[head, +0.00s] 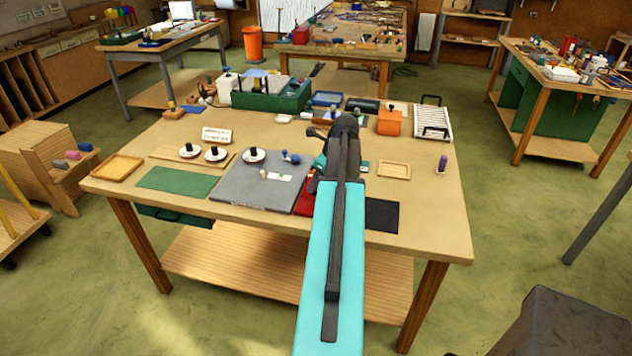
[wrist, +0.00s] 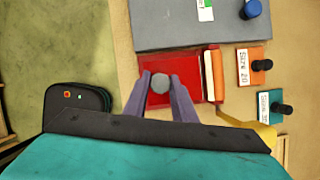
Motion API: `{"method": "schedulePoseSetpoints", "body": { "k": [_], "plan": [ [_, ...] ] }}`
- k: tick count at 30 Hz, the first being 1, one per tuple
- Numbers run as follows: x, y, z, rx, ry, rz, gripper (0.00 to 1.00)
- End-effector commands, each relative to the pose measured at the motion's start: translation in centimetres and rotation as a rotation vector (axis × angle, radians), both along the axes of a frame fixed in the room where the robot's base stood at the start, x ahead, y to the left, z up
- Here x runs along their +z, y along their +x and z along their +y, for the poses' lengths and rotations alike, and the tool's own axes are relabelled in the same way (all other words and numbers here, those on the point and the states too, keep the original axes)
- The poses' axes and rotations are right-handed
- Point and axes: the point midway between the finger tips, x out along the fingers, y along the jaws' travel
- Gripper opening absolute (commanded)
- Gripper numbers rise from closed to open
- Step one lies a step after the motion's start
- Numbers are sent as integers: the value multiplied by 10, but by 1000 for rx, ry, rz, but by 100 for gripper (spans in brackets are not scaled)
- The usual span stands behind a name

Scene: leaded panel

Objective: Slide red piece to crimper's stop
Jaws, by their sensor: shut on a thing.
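The red piece (wrist: 155,96) is a flat red square in the wrist view, and a strip of red also shows beside my arm in the head view (head: 303,203). A round grey knob (wrist: 160,83) stands over it. My gripper (wrist: 160,86) is shut on this knob, one finger on each side. An orange-red upright part with a pale bar (wrist: 209,76) stands along the red piece's right edge; it looks like the crimper, with a yellow handle (wrist: 250,128) below it. I cannot tell whether the red piece touches it. In the head view my arm hides the gripper and crimper.
A grey board (wrist: 190,22) lies just beyond the red piece. Labelled blocks with pegs, one orange (wrist: 247,75) and one teal (wrist: 270,112), stand to the right. In the head view a black mat (head: 383,216) lies right of my arm.

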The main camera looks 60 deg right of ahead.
Motion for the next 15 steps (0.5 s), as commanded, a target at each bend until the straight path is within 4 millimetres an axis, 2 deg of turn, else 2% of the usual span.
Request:
{"method": "schedulePoseSetpoints", "body": {
  "k": [15],
  "plan": [
    [-34,1,1,-1,0,-2,4]
  ]
}}
